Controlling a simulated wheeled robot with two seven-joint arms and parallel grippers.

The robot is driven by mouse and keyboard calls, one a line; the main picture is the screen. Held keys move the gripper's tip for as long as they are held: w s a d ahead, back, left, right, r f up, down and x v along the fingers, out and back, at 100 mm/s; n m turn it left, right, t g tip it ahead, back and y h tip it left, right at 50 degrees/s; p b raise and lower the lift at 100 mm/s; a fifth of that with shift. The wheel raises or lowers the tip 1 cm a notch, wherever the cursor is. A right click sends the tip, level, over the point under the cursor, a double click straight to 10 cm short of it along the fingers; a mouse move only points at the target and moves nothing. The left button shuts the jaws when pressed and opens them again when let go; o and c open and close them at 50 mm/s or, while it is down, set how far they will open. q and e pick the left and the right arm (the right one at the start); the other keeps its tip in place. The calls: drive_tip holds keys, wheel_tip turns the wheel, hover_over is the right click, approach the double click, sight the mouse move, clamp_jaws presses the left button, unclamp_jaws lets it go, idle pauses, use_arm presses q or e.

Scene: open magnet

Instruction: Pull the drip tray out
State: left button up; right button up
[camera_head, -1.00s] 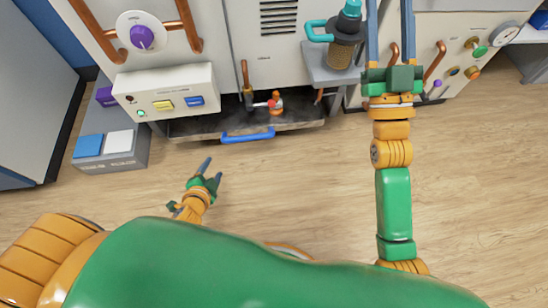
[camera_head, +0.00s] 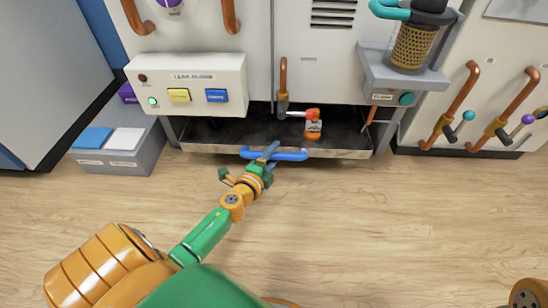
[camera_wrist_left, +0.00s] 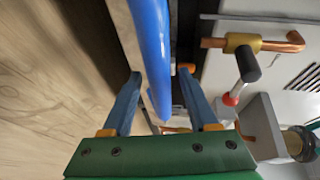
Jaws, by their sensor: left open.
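The drip tray (camera_head: 215,148) is a wide, shallow dark tray with a pale front lip, low under the machine. A blue bar handle (camera_head: 294,155) is on its front; it also runs down the middle of the left wrist view (camera_wrist_left: 153,50). My right gripper is out of view; only an orange piece of my arm shows at the lower right.
A copper pipe with a valve (camera_head: 283,85) and a red-and-orange fitting (camera_head: 313,125) stand over the tray. A control box (camera_head: 187,85) is above its left part. A grey box (camera_head: 115,150) stands at the left. Pipes line the right cabinet. The wooden floor in front is clear.

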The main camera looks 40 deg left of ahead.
use_arm(q)
clamp_jaws()
idle(1.4)
